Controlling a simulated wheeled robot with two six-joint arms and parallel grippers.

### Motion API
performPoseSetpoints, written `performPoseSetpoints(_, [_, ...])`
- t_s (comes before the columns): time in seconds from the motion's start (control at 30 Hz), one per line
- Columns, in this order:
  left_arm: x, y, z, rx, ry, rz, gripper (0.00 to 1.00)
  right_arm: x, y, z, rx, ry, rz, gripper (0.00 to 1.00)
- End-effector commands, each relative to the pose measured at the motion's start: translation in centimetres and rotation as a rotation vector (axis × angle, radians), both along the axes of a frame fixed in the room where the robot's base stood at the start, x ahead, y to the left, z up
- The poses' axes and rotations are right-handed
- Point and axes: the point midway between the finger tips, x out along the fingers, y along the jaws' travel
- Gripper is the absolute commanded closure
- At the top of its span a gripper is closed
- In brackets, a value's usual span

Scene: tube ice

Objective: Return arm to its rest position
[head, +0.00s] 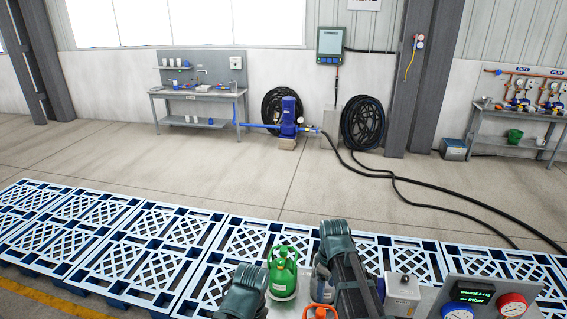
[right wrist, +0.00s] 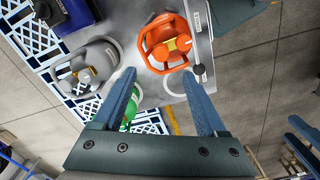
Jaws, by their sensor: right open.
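My right gripper (right wrist: 163,90) is open, with its two blue fingers apart and nothing between them in the right wrist view. An orange gas cylinder (right wrist: 168,45) stands beyond the fingertips, apart from them. In the head view, the dark teal link of my right arm (head: 338,240) rises at bottom centre, and its fingertips do not show there. Another dark teal arm link (head: 243,292) is at bottom left of it. Blue finger-like parts (right wrist: 302,147) at the lower right edge of the wrist view seem to be my left gripper; its jaw state is unclear.
A green cylinder (head: 283,275) and a grey cylinder (right wrist: 95,65) stand near my right arm. A gauge panel (head: 482,284) is at the right. Blue pallets (head: 150,235) lie ahead. Open floor (head: 220,165) reaches the back workbench (head: 197,95). Hoses cross the floor at right.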

Motion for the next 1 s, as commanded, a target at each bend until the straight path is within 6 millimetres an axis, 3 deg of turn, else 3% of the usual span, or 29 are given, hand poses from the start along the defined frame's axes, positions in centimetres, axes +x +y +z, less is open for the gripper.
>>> performPoseSetpoints(0.2, [0.0,0.0,0.0,0.000,0.000,0.000,0.56,-4.3,-0.2,0.0,0.007,-0.028,-0.370,0.26])
performPoseSetpoints(0.53, [0.0,0.0,0.0,0.000,0.000,0.000,0.56,-8.7,-0.4,0.1,0.033,-0.064,-0.884,0.26])
performPoseSetpoints(0.6, [0.0,0.0,-2.5,0.000,0.000,-0.003,0.56,-8.4,0.5,-2.5,0.025,-0.058,-0.855,0.26])
performPoseSetpoints(0.83, [0.0,0.0,-7.4,0.001,0.000,-0.011,0.56,-9.4,2.9,-7.3,-0.003,-0.041,-0.784,0.26])
performPoseSetpoints(1.0, [0.1,0.0,-12.5,0.001,-0.002,-0.019,0.56,-10.5,5.2,-12.5,-0.032,-0.028,-0.715,0.26])
